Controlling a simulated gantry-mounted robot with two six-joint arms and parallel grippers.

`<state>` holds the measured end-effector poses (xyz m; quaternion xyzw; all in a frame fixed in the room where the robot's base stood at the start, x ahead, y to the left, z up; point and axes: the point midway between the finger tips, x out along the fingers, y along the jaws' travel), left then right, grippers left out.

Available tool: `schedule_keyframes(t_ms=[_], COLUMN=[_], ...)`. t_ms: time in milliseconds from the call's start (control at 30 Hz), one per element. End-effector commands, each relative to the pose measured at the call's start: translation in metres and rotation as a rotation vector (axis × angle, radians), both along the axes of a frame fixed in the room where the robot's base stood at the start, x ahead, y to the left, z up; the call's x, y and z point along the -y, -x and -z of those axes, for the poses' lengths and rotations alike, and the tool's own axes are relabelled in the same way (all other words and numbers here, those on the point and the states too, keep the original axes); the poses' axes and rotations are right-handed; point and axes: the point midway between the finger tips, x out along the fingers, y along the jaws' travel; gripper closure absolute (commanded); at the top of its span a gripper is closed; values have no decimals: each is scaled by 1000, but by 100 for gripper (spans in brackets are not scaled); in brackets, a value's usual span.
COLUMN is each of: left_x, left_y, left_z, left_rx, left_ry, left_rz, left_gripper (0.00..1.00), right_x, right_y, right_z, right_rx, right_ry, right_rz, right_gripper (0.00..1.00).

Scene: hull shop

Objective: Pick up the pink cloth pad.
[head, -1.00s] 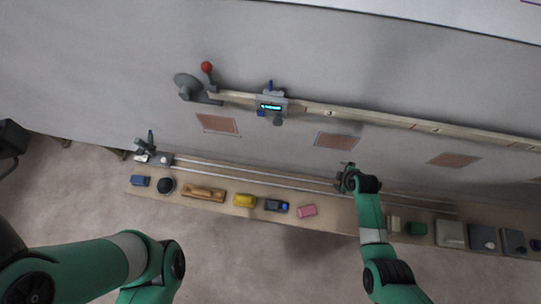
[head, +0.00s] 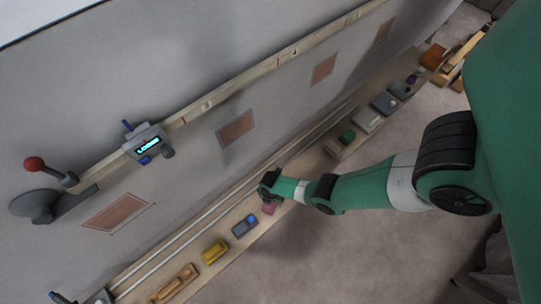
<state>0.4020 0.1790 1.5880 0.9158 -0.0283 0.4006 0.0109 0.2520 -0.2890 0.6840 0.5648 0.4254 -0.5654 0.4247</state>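My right gripper (head: 268,186) is dark and small in the head view, just above the pad in the picture, near the rails. Its fingers are too small and dark to tell whether they are open or shut. I cannot tell whether it touches the pad. My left gripper is not in view.
A dark block with a blue top (head: 245,226), a yellow block (head: 215,250) and a wooden tool (head: 175,284) lie left of the pad. A green block (head: 347,137) and pale blocks (head: 367,120) lie to the right. Rails run along the shelf. A red-knobbed lever (head: 34,164) is on the wall.

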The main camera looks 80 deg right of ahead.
Motion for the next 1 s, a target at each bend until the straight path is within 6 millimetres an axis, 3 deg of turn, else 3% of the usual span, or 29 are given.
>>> schedule_keyframes(t_ms=[167,433,700,1000], left_x=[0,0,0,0], left_y=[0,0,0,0], left_z=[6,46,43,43], left_rx=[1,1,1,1], left_ry=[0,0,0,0], left_rz=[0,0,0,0], left_gripper=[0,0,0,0], right_x=[0,-2,-2,-2], right_y=[0,1,1,1], right_z=[6,51,51,51], right_rx=[1,0,2,2], right_ry=[0,0,1,1], right_rz=[0,0,0,0], right_gripper=[0,0,2,56])
